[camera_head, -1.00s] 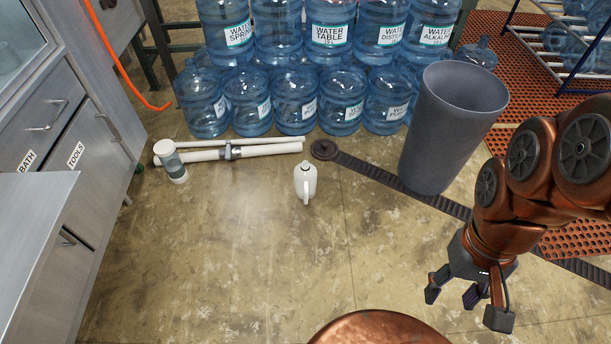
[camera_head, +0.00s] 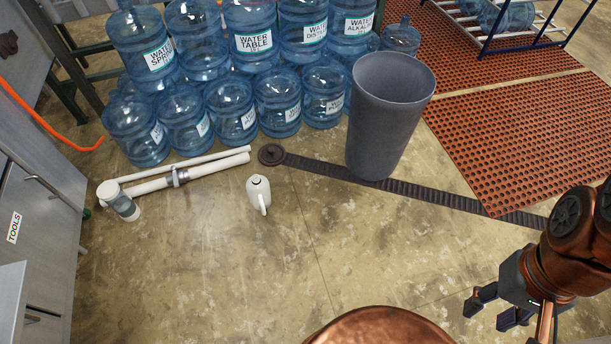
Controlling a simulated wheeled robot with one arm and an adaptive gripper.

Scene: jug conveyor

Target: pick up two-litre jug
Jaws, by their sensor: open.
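The two-litre jug appears to be the small white jug (camera_head: 259,194) with a dark cap and a side handle. It stands upright on the concrete floor, left of the picture's middle. My gripper (camera_head: 493,308) is at the lower right, with its fingers spread, empty and well apart from the jug. Nothing hides the jug.
White pipes (camera_head: 180,174) lie left of the jug. A grey bin (camera_head: 388,118) stands right of it, beside a dark floor strip (camera_head: 420,197). Large blue water bottles (camera_head: 232,107) are stacked behind. Metal cabinets (camera_head: 40,220) line the left. The floor before the jug is clear.

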